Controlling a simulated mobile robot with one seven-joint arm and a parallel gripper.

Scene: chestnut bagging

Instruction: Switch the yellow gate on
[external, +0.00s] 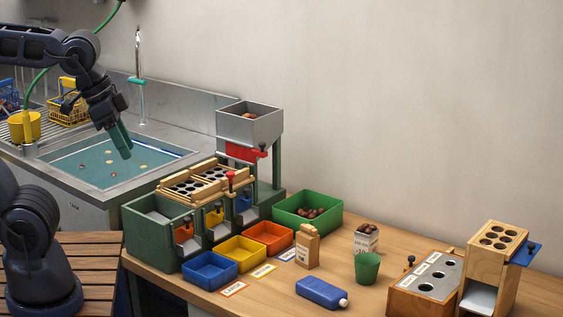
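The yellow gate (214,217) is a small plate with a dark knob on the front of the green sorting machine (150,240). It sits between an orange gate (184,233) and a blue gate (243,203). Its exact setting is too small to tell. My gripper (124,150) hangs over the sink at upper left, up and to the left of the machine and well apart from the yellow gate. Its end shows as a teal block pointing down. I cannot tell whether its fingers are open or shut.
Blue (209,270), yellow (241,253) and orange (270,237) bins stand in front. A blue bottle (321,293) lies on the table.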

